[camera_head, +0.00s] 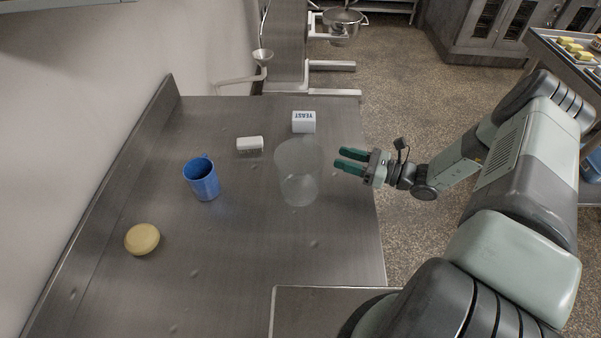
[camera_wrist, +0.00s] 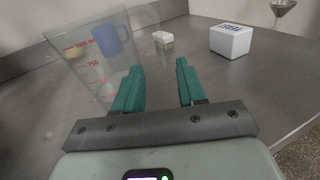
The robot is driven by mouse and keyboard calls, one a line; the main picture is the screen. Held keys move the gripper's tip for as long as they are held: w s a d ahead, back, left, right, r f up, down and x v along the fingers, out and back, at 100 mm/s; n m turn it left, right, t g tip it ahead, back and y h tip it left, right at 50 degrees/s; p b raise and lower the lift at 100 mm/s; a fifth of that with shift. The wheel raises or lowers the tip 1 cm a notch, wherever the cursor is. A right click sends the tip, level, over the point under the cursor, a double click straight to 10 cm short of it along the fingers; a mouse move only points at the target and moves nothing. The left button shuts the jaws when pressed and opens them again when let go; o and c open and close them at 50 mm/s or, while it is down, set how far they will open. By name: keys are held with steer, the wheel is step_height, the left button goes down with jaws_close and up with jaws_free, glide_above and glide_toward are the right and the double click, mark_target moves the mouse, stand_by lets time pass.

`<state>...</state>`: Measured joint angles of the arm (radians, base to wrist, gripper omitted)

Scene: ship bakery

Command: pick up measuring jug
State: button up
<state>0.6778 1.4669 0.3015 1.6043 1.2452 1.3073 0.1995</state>
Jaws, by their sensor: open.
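The measuring jug (camera_head: 299,174) is clear, with red markings, and stands upright on the steel counter in the head view. It also shows in the wrist view (camera_wrist: 93,62), at the left, partly behind the left finger. My gripper (camera_head: 347,160) is open and empty, just right of the jug in the head view. In the wrist view its two green fingers (camera_wrist: 157,88) point forward, with the jug to the left of the gap between them. I cannot tell whether the left finger touches the jug.
A white yeast box (camera_head: 304,122) and a small white brush-like block (camera_head: 250,143) lie behind the jug. A blue mug (camera_head: 202,179) and a round yellow item (camera_head: 142,239) are to the left. The steel counter (camera_head: 240,255) is clear in front of the jug.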

mark_target(310, 148)
steer(key=x, duration=1)
steer(key=shift+w+a, duration=0.2)
steer(key=shift+a, duration=0.1)
jaws_close()
